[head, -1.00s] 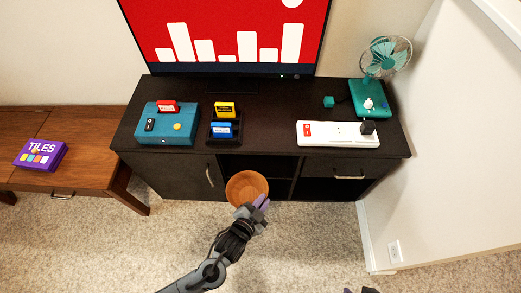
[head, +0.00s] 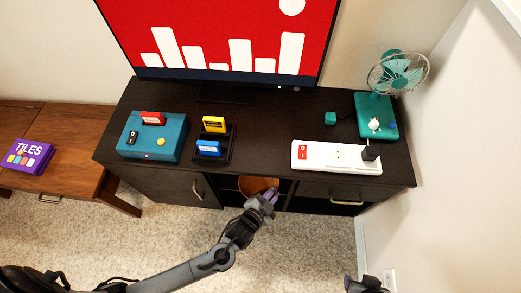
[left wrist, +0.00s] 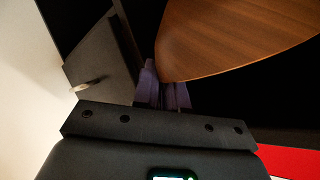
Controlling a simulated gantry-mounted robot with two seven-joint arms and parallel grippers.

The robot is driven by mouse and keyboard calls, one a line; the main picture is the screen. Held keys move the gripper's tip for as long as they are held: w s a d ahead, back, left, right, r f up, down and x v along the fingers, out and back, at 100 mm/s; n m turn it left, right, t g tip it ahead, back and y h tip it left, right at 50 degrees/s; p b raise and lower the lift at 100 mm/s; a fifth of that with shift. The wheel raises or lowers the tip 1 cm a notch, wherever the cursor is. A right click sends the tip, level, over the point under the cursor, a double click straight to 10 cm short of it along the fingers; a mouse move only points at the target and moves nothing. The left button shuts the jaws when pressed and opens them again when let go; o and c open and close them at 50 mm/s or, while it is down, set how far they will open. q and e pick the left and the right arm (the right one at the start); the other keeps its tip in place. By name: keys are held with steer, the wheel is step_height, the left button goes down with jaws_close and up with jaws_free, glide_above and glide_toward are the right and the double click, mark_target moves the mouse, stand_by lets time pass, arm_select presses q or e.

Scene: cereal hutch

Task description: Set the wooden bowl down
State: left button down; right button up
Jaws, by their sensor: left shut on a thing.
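The wooden bowl (head: 256,186) is orange-brown and partly inside the open middle compartment of the dark cabinet (head: 300,112). In the left wrist view the bowl (left wrist: 225,38) fills the upper right, its edge between the purple fingers. My left gripper (head: 267,197) is shut on the bowl's rim at the cabinet front. It also shows in the left wrist view (left wrist: 162,90). The cabinet's top edge hides part of the bowl, and I cannot tell whether it touches the shelf. My right gripper (head: 365,284) shows only in part at the bottom edge, away from the bowl.
A closed door (head: 172,184) is left of the compartment, and a drawer (head: 333,192) is at its right. On top stand a teal console (head: 153,136), a white power strip (head: 337,158) and a teal fan (head: 376,118). A wooden bench (head: 75,180) stands at the left.

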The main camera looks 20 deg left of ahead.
arm_select(q)
steer(key=shift+w+r, duration=0.35)
steer(key=shift+w, duration=0.15)
steer(key=shift+a+f+m, duration=0.2)
steer(key=shift+f+m, duration=0.05)
steer(key=shift+m, duration=0.05)
steer(key=s+f+p, duration=0.4)
steer(key=s+p, duration=0.2)
steer(key=s, duration=0.4)
arm_select(e)
step_height(320, 180, up, 5)
arm_select(q)
steer(key=w+a+b, duration=0.3)
steer(key=w, duration=0.6)
steer(key=w+a+b, duration=0.3)
steer(key=w+b, duration=0.1)
steer(key=w, duration=0.6)
steer(key=shift+y, duration=0.3)
steer(key=f+b, duration=0.1)
steer(key=f, duration=0.1)
steer(key=f+b, duration=0.2)
steer(key=f, duration=0.1)
steer(key=f+b, duration=0.1)
steer(key=f, duration=0.1)
steer(key=shift+s+a+f+b, duration=0.1)
steer(key=shift+s+f+b, duration=0.1)
steer(key=shift+s+b, duration=0.1)
steer(key=shift+w, duration=0.1)
arm_select(e)
step_height(320, 180, down, 11)
